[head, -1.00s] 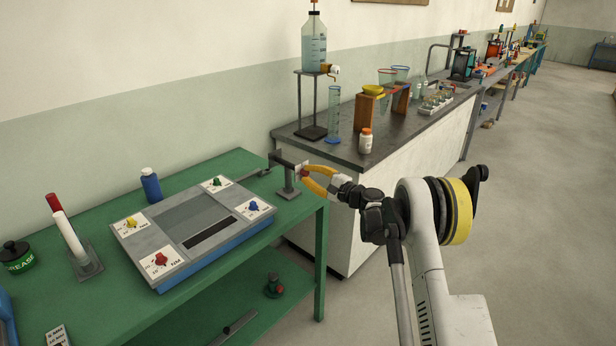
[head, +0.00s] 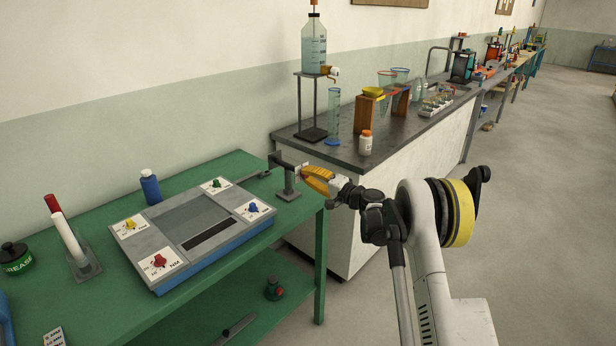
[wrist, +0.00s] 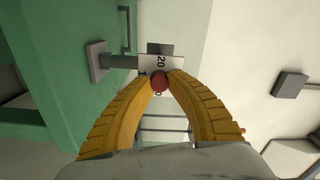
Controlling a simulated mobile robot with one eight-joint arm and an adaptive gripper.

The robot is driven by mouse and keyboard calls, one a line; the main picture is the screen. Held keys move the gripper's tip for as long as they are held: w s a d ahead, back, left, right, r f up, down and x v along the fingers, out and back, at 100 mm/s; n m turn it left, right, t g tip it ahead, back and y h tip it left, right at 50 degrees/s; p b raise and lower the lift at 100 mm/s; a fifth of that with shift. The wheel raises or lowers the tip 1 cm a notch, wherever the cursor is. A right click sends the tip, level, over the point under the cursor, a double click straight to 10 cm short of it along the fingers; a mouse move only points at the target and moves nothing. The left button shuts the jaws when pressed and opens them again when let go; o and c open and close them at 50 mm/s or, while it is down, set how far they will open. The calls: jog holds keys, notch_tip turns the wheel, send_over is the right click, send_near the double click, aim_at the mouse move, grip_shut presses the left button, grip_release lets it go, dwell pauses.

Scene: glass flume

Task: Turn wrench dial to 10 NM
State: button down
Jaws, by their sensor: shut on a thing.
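The wrench (head: 284,161) is a dark grey bar on a grey stand (head: 288,182) at the right end of the green bench. In the wrist view its white dial plate (wrist: 174,63) shows a sideways "20" and other partly hidden digits. A round red knob (wrist: 160,83) sits on the plate. My gripper (head: 304,170) has orange fingers and reaches the dial from the right. In the wrist view my gripper (wrist: 160,79) has its fingertips shut on the red knob, one on each side. The knob's pointer and exact setting cannot be made out.
On the green bench (head: 105,205) stands a grey panel (head: 200,212) with several coloured knobs, left of the wrench. A blue bottle (head: 150,186) is behind it. The dark-topped counter (head: 345,155) with glassware is just beyond my gripper. Open floor lies to the right.

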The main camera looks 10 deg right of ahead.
dwell(0.4)
jog(key=c, duration=1.3)
grip_release()
jog(key=shift+o, duration=0.2)
jog(key=v, duration=1.2)
